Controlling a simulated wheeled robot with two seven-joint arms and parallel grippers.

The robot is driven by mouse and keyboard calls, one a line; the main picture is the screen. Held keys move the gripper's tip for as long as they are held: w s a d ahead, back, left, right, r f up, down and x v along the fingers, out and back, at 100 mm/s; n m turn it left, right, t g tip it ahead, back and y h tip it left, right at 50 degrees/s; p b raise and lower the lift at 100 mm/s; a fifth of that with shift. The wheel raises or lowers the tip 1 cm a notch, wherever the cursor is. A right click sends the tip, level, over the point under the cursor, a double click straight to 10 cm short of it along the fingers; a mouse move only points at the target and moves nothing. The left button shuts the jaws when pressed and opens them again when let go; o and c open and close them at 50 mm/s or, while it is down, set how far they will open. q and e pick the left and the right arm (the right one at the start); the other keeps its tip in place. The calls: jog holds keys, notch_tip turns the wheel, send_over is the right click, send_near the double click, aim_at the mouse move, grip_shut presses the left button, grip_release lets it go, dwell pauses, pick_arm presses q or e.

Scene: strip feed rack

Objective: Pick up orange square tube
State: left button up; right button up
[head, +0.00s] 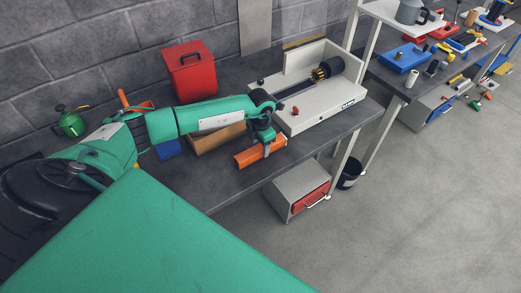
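The orange square tube (246,158) lies near the front edge of the dark workbench, in the middle of the head view. My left gripper (266,149) points down at the tube from above. Its fingertips are at the tube's right half and cover a small part of it. The gripper is small here, and I cannot tell whether the fingers are closed on the tube or only around it. The tube looks to be at bench height. My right gripper is not in view.
A white machine (318,108) with a black roller stands right of the tube. A brown box (215,138) and a red canister (189,72) are behind my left arm. A green watering can (70,123) stands at left. A drawer unit (283,190) is below the bench.

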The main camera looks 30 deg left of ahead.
pick_arm(q)
grip_shut()
jog(key=shift+r, duration=0.2)
